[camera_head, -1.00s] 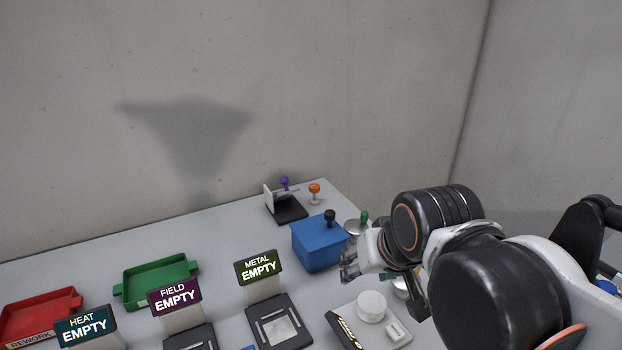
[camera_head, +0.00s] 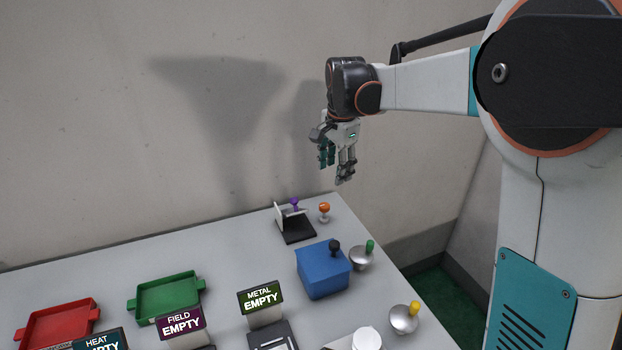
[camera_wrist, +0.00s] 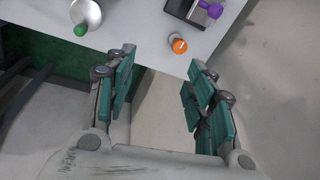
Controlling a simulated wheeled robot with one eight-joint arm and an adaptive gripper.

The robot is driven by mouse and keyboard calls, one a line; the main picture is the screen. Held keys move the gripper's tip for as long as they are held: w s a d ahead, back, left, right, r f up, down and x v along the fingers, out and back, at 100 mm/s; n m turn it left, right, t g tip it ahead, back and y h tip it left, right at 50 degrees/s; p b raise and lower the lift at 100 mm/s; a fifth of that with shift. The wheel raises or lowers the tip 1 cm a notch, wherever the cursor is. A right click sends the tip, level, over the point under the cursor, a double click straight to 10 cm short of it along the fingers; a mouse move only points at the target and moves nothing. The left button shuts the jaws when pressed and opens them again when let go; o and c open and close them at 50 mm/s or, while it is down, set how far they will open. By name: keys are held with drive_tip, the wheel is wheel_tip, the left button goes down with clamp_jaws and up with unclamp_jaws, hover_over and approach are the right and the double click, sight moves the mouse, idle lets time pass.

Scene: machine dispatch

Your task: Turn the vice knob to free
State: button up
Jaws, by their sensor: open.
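At the back right of the table stands a small fixture with a black base (camera_head: 298,231) and an upright pale plate, which looks like the vice. My gripper (camera_head: 335,170) is open and empty, pointing down, raised above the table's back right corner.
An orange knob (camera_head: 324,207) on a short post stands beside the fixture, near the table's edge. A blue box (camera_head: 323,272) with a black knob and a silver dome (camera_head: 361,259) with a green knob stand nearer. The wall is close behind. Trays lie at the left.

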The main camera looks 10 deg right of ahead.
sight(325, 205)
drive_tip(key=w+f+m+g+p, duration=0.25)
drive_tip(key=w+f+m, duration=0.25)
drive_tip(key=w, duration=0.4)
drive_tip(key=shift+t, duration=0.35)
wheel_tip(325, 205, down, 14)
drive_tip(key=shift+b, duration=0.95)
drive_tip(key=c, duration=1.1)
